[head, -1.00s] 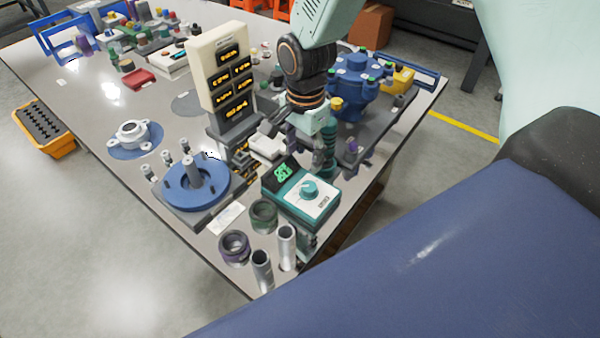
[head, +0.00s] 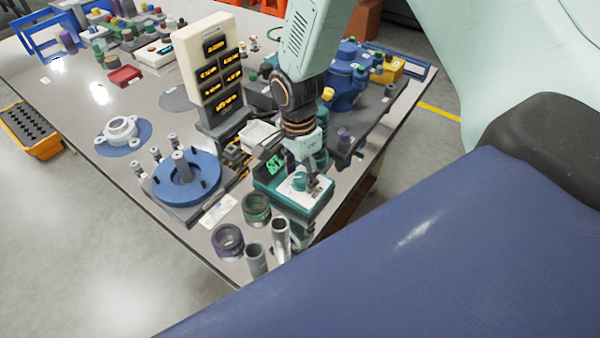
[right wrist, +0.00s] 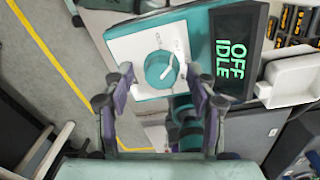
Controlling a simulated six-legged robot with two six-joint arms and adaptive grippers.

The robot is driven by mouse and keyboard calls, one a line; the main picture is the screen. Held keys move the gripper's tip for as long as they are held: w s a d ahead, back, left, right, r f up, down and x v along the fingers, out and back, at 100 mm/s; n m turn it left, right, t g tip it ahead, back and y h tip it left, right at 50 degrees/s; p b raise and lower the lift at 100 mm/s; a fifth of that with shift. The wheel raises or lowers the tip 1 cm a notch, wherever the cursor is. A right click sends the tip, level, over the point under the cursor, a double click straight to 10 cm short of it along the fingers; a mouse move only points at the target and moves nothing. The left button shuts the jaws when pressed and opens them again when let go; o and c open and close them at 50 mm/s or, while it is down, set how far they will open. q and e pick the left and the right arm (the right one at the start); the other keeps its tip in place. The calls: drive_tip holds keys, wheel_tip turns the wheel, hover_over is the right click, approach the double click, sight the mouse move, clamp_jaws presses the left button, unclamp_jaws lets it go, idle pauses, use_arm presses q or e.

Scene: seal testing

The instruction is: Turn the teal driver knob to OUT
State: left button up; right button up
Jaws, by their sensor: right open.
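The teal driver knob (right wrist: 160,68) is round with a white pointer line, on the white face of a teal control box (right wrist: 200,30). In the right wrist view its pointer slants to the upper right; the small labels around it are too blurred to read. The box's dark display (right wrist: 236,58) reads "OFF IDLE" in green. In the head view the knob (head: 300,182) sits partly beside my right gripper (head: 313,180). That gripper is open and empty, with one finger to each side of the knob in the wrist view; contact cannot be told. My left gripper is not in view.
A cream panel with yellow-lit labels (head: 207,60) stands behind the box to the left. A white tray (right wrist: 290,80) lies beside the display. Green (head: 256,207) and purple (head: 227,240) rings and metal tubes (head: 280,235) stand near the table corner.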

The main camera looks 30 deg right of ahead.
drive_tip(key=shift+d, duration=0.1)
drive_tip(key=shift+w+d+f, duration=0.15)
drive_tip(key=shift+f, duration=0.05)
drive_tip(key=shift+c, duration=0.7)
drive_tip(key=shift+a+r, duration=0.1)
drive_tip(key=shift+a, duration=0.1)
drive_tip(key=c, duration=1)
